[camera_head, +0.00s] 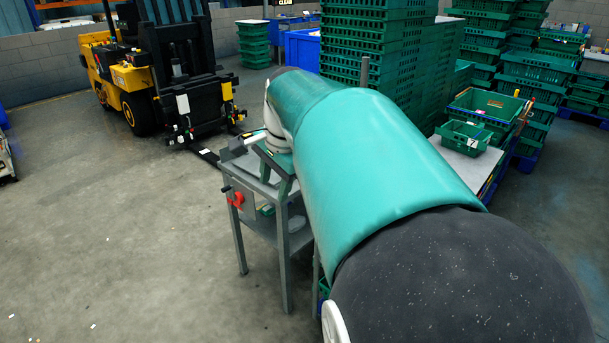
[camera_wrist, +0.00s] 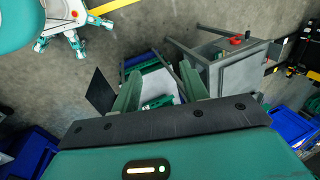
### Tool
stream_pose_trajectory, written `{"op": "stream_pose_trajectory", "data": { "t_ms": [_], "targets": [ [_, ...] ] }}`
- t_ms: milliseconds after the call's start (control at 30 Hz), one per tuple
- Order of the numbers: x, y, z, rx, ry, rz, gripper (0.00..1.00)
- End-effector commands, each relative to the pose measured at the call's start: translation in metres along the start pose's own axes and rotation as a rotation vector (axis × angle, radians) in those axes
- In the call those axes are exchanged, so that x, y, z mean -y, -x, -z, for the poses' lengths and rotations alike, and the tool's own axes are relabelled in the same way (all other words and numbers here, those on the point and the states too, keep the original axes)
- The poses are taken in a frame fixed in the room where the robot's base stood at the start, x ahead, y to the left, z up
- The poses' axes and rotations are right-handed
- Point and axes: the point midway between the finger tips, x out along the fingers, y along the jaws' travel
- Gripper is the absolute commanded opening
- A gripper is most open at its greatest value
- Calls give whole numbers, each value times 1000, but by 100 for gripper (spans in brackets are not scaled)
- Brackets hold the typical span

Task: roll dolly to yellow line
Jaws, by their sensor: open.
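My gripper (camera_wrist: 160,88) is open, its two grey-green fingers apart with nothing held between them. Beyond the fingers in the wrist view is a low green crate (camera_wrist: 143,62) with pale and green contents. I cannot tell whether a dolly is under it; no dolly shows clearly in either view. A piece of yellow line (camera_wrist: 112,6) shows on the floor at the top of the wrist view, beside my own body.
A grey metal stand (camera_head: 262,205) with a red handle is left of my arm; it also shows in the wrist view (camera_wrist: 228,72). A yellow forklift (camera_head: 125,75) stands behind. Tall green crate stacks (camera_head: 375,45) fill the back right.

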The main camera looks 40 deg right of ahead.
Motion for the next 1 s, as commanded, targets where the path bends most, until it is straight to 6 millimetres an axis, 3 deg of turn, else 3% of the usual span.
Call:
{"op": "stream_pose_trajectory", "data": {
  "t_ms": [33, 233, 400, 500, 600, 700, 867, 1000],
  "targets": [
    [4, -4, 32, 16, -142, -11, 44],
    [-2, -13, 147, 90, -708, -40, 44],
    [-36, -23, 246, 164, -1168, -57, 44],
    [-60, -27, 290, 205, -1377, -65, 44],
    [-78, -30, 317, 234, -1514, -69, 44],
    [-86, -32, 329, 249, -1579, -74, 44],
    [-86, -44, 329, 252, -1592, -75, 44],
    [-82, -68, 323, 252, -1590, -78, 44]
  ]
}}
